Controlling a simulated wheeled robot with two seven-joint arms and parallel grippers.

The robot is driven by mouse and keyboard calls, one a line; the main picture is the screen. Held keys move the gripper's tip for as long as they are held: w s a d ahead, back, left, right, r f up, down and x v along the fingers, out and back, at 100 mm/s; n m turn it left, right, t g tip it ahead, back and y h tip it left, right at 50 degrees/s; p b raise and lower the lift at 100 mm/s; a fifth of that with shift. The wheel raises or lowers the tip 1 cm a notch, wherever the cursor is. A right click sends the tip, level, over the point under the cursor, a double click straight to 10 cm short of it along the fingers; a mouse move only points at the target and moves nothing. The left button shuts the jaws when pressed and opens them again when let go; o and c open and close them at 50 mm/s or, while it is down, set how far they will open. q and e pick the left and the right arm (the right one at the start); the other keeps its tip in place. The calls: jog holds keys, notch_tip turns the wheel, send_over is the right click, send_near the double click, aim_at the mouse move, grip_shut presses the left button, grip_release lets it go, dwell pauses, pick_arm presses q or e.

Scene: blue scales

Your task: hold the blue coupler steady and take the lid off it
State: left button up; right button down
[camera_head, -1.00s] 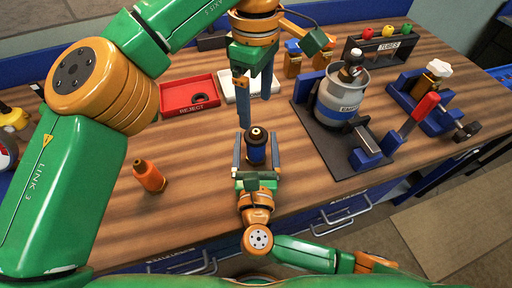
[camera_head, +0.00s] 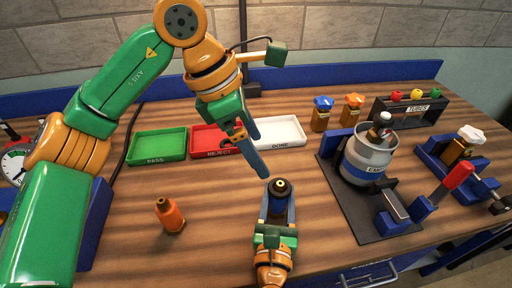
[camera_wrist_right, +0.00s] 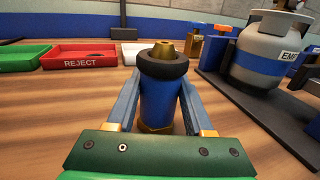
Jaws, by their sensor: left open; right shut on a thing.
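The blue coupler (camera_head: 278,204) stands upright on the bench, with a black ring and a brass tip on top (camera_head: 280,186). In the right wrist view the coupler (camera_wrist_right: 160,105) shows a brass base edge, and the black ring (camera_wrist_right: 162,65) sits around its brass top. My right gripper (camera_head: 278,207) is shut on the coupler's body, one finger on each side. My left gripper (camera_head: 262,157) is open and empty, tilted, above and to the left of the coupler and apart from it, in front of the trays.
Behind lie a green PASS tray (camera_head: 158,158), a red REJECT tray (camera_head: 205,154) and a white DONE tray (camera_head: 300,124). An orange bottle-like part (camera_head: 170,216) stands at left. A grey canister (camera_head: 367,158) on a dark fixture plate (camera_head: 345,213) stands at right.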

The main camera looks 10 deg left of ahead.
aim_at(277, 184)
jog(key=shift+f, duration=0.1)
pick_arm(q)
jog(key=x, duration=1.1)
jog(key=shift+d+f, duration=0.1)
jog(key=shift+f, duration=0.3)
grip_shut()
jog(key=shift+w+r, duration=0.1)
jog(key=shift+r, duration=0.05)
jog(key=shift+r, duration=1)
